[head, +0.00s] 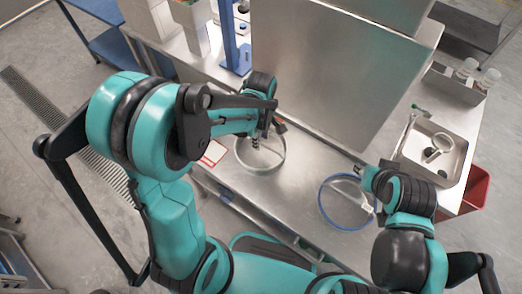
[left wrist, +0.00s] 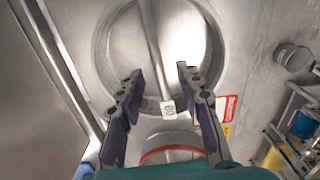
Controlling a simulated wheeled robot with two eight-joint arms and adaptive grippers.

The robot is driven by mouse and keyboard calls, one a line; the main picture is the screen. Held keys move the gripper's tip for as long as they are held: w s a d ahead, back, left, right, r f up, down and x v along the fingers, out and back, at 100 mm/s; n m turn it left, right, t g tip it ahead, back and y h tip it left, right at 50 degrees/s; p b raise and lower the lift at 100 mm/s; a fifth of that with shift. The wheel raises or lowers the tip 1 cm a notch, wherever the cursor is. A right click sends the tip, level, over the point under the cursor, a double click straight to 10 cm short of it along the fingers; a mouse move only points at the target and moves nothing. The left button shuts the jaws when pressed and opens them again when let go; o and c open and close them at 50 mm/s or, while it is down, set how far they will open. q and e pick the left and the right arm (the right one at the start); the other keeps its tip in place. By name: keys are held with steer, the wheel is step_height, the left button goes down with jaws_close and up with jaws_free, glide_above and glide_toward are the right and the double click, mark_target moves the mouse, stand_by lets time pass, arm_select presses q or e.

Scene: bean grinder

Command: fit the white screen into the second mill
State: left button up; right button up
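A pale grey-white ring screen (head: 262,168) with a bar across it lies on the steel table in the head view. In the left wrist view the ring (left wrist: 97,55) is large, with a small white tag (left wrist: 168,108) at its near rim. My left gripper (left wrist: 158,76) is open over this ring, its fingers apart on either side of the bar; I cannot tell whether they touch anything. A blue-rimmed ring screen (head: 325,208) lies to the right. My right gripper (head: 368,180) is beside its upper right edge, its fingers mostly hidden. I cannot tell which object is the second mill.
A large steel box (head: 330,75) stands at the back. A metal tray (head: 455,172) with a magnifier-like item is at the right, and a red bin (head: 478,190) is beyond the table edge. A blue post (head: 230,40) stands at the back left. Table between the rings is clear.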

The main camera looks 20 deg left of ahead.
arm_select(q)
steer(key=shift+f, duration=0.8)
steer(key=shift+f+b, duration=0.25)
steer(key=shift+b, duration=0.15)
jaws_close()
